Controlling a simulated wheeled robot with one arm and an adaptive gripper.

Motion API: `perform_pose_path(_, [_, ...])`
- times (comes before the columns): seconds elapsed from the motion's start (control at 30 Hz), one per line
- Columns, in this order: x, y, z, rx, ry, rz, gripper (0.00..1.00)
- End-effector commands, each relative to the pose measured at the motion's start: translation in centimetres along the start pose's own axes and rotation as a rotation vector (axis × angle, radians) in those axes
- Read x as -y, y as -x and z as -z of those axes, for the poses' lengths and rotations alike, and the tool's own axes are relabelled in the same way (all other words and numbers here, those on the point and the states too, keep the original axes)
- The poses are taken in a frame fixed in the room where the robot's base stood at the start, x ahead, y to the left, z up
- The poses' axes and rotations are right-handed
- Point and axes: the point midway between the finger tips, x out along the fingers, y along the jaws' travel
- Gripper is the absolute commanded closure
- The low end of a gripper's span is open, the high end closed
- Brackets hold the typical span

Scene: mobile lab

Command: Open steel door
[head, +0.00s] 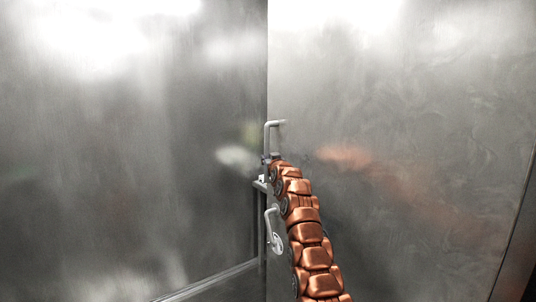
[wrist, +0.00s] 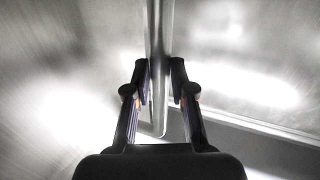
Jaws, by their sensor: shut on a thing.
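The steel door (head: 410,130) is a brushed metal panel filling the right of the head view. Its left edge runs vertically near the middle. A pale bar handle (head: 268,140) stands out near that edge. My gripper (head: 268,160) is at the handle's lower part, at the end of my copper-coloured arm. In the wrist view, my gripper (wrist: 161,75) has its two dark fingers on either side of the vertical handle bar (wrist: 159,40), shut on it. The bar's lower end shows between the fingers. My arm and gripper hide part of the door's edge.
Another brushed steel surface (head: 130,140) fills the left of the head view and meets the door's edge line at an angle. A lower metal lever with a round plate (head: 276,242) sits below the handle, close beside my arm. A dark strip borders the door at far right.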

Motion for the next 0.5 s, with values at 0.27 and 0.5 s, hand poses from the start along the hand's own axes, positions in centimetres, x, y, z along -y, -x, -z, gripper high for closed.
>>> perform_pose_path(0.27, [0.43,0.12,0.78,-0.013,0.003,0.003,0.72])
perform_pose_path(0.5, [0.27,0.07,0.35,-0.007,0.006,-0.002,0.53])
